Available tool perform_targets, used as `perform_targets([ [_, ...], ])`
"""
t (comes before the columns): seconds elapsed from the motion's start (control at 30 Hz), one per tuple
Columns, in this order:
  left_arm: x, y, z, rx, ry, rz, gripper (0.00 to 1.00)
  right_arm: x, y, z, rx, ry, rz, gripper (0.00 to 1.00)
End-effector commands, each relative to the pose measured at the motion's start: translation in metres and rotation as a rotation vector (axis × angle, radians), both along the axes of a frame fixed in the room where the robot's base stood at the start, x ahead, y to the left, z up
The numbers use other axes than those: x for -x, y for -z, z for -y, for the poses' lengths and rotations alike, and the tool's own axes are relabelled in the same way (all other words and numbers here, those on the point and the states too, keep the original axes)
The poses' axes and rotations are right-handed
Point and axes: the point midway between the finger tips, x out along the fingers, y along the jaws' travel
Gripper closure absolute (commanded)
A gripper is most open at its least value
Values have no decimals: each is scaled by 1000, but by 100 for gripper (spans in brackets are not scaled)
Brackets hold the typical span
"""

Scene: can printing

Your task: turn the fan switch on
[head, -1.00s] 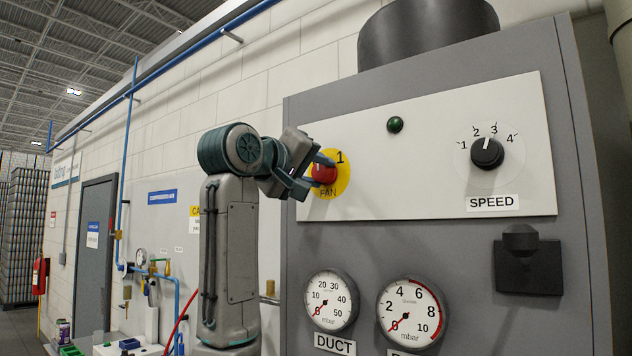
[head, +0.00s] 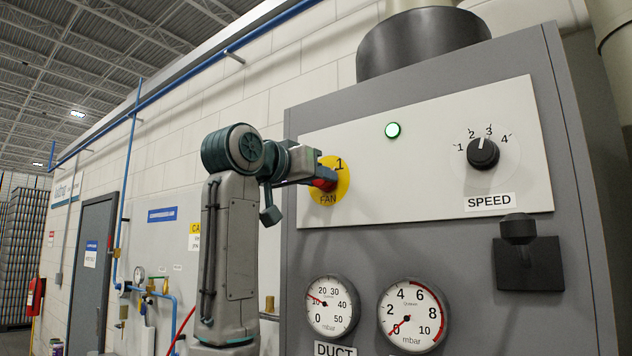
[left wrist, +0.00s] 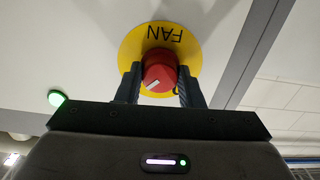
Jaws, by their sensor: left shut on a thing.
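The fan switch is a red knob (head: 325,184) on a yellow disc (head: 341,190) marked FAN and 1, on the white panel of the grey cabinet. In the left wrist view the red knob (left wrist: 159,74) sits between the two fingers of my left gripper (left wrist: 157,88), with its white mark slanting to the lower left. My left gripper (head: 318,176) is shut on the knob in the head view, partly covering it. A round lamp (head: 393,130) to the right of the switch glows green. My right gripper is not in view.
A black SPEED dial (head: 483,154) is at the panel's right, pointing near 3. Below are the DUCT gauge (head: 331,306), a second gauge (head: 412,314) and a black lever (head: 520,229). A blue pipe (head: 128,200) runs along the wall at left.

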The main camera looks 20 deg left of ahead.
Motion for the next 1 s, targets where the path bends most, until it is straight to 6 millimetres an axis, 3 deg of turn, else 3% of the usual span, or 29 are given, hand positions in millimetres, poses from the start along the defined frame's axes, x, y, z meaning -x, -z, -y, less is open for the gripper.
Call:
perform_targets([
  [0.67, 0, 0, 0, -59, 0, 21, 89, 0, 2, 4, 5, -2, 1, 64],
  [0.7, 0, 0, 0, -59, 0, 21, 62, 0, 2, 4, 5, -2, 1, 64],
  [0.8, 0, 0, 0, -59, 0, 21, 44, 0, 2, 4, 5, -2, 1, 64],
  [1.0, 0, 0, 0, -58, 0, 21, 44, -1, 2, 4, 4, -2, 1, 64],
])
